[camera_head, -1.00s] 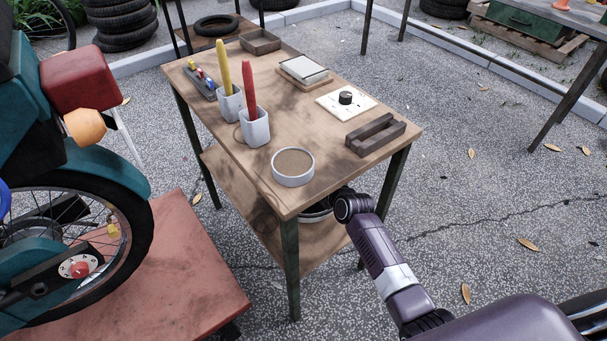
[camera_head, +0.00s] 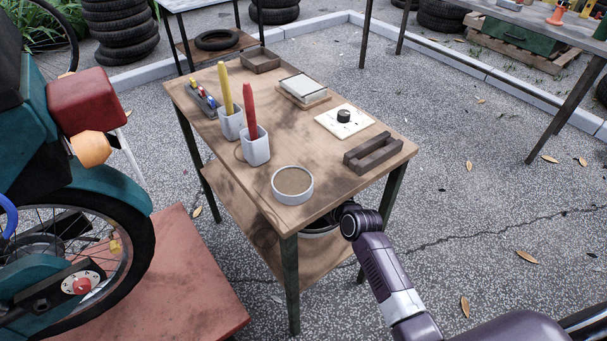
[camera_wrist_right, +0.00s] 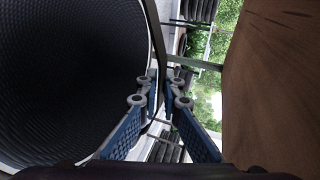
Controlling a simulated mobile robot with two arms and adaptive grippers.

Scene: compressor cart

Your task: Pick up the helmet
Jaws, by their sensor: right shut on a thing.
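The helmet (camera_head: 318,231) shows only in part in the head view, a dark, pale-rimmed round shape on the cart's lower shelf, mostly hidden under the tabletop. In the right wrist view its dark, textured hollow (camera_wrist_right: 70,75) fills the left side, open side toward the camera. My right gripper (camera_wrist_right: 162,92) is shut on the helmet's rim, which passes between its blue-padded fingers. In the head view my right arm reaches in under the cart's right edge, and the fingers are hidden there. My left gripper is in neither view.
The cart's tabletop (camera_head: 225,155) lies close above the helmet, and its brown surface (camera_wrist_right: 275,90) fills the right of the wrist view. Open pavement lies right.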

